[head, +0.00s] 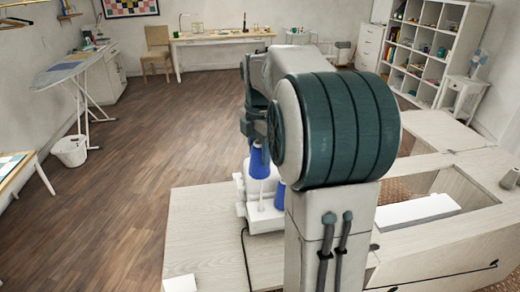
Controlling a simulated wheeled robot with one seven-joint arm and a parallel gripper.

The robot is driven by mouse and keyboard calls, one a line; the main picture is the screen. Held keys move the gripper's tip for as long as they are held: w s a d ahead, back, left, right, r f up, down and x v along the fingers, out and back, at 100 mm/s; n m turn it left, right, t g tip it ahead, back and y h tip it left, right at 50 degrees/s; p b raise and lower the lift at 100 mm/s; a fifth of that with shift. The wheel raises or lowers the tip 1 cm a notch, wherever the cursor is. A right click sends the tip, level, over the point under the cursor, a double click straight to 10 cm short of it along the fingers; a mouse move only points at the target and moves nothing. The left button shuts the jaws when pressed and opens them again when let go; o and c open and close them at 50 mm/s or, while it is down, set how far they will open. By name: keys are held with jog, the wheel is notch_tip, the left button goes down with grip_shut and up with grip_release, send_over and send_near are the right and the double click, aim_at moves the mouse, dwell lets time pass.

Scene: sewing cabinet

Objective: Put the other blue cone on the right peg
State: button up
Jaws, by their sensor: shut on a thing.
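One blue cone (259,164) hangs upright just below the end of my arm, above the white machine (262,215). My gripper (256,143) is shut on the top of this cone; its fingers are small and mostly hidden by my own arm. A second blue cone (280,197) shows lower and to the right, at the machine, partly covered by my arm. A white upright part shows under the held cone. I cannot make out the right peg, or whether the held cone touches anything below.
The machine stands on a pale wooden cabinet top (205,225). A dark cord (245,262) runs from it toward the front. An opening with a white panel (417,211) lies to the right. A grey spool (510,178) stands at the far right edge.

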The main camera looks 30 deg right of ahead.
aim_at(259, 178)
jog(key=shift+f, duration=0.1)
jog(key=shift+f+b, duration=2.95)
jog(key=shift+f, duration=1.5)
jog(key=shift+f+b, duration=0.65)
jog(key=shift+f, duration=0.5)
jog(key=o, duration=1.1)
jog(key=shift+r, duration=0.1)
